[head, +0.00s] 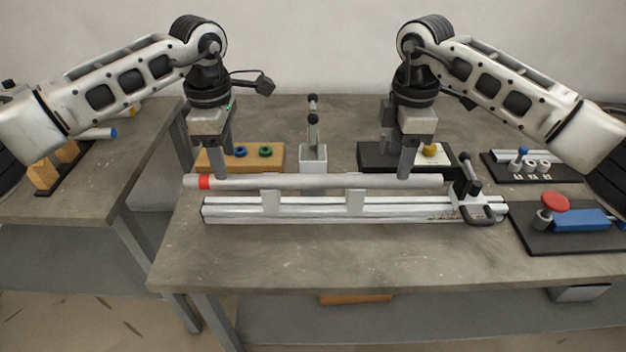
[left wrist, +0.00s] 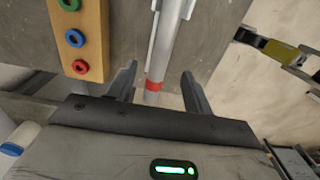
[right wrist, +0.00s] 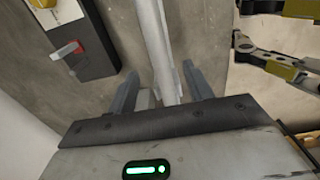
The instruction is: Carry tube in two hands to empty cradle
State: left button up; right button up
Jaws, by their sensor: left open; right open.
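A long grey tube (head: 320,181) with a red band near its left end lies level on the supports of a pale metal rail jig (head: 330,213). My left gripper (head: 222,174) is open over the tube just right of the red band; in the left wrist view the red band (left wrist: 153,85) shows between its fingers. My right gripper (head: 406,174) is open near the tube's right end; in the right wrist view the tube (right wrist: 155,45) runs between its fingers. Wooden blocks (head: 45,173) on a dark base, seemingly an empty cradle, stand on the left table, partly hidden by my left arm.
A blue-ended bar (head: 100,133) lies behind the wooden blocks. A toggle clamp (head: 470,185) stands at the jig's right end. A wooden block with coloured rings (head: 265,153) and an upright post (head: 313,150) stand behind the jig. A gap separates the two tables. The front of the table is clear.

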pick_arm(q)
jog(key=shift+f, duration=2.45)
pick_arm(e)
jog(key=shift+f, duration=2.45)
pick_arm(q)
grip_shut()
pick_arm(e)
grip_shut()
